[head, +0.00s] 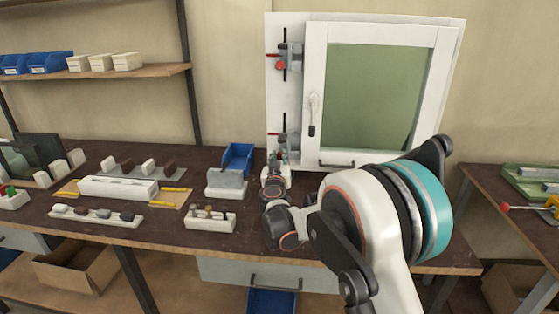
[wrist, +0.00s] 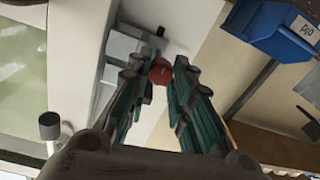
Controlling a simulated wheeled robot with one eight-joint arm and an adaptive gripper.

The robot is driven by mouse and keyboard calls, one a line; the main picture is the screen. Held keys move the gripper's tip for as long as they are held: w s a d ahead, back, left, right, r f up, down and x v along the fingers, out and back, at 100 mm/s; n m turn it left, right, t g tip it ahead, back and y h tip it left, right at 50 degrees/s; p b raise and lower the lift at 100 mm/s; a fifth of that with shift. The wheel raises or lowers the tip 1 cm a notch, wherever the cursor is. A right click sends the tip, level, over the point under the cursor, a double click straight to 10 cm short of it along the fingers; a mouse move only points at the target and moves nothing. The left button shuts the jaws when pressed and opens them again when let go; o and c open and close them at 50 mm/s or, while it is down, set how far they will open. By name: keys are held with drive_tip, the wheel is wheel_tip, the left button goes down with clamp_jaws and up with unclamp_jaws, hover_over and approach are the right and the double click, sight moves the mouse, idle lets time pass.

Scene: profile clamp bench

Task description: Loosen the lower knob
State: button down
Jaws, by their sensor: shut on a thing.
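The lower knob (wrist: 160,72) is red and round and sits between my two fingertips in the wrist view. My gripper (wrist: 159,69) is shut on it. In the head view my gripper (head: 277,163) reaches up to the lower clamp (head: 283,139) at the bottom left of the white framed panel. There the knob is mostly hidden by my gripper. The grey body of the lower clamp (wrist: 121,47) shows beside my left finger in the wrist view.
An upper clamp (head: 291,56) with a red knob (head: 279,66) sits higher on the same frame. A blue bin (head: 238,157) and a grey block in a white holder (head: 226,184) stand left of my gripper.

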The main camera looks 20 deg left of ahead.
drive_tip(key=shift+n, duration=0.3)
drive_tip(key=n+p, duration=0.1)
drive_tip(key=n, duration=0.4)
drive_tip(key=n+p, duration=0.1)
drive_tip(key=n, duration=0.4)
drive_tip(key=shift+a+n, duration=0.1)
drive_tip(key=shift+n, duration=0.3)
drive_tip(key=n, duration=0.5)
drive_tip(key=shift+p, duration=0.35)
drive_tip(key=n, duration=0.5)
drive_tip(key=shift+h, duration=0.3)
drive_tip(key=shift+n, duration=0.3)
drive_tip(key=c, duration=1.4)
unclamp_jaws()
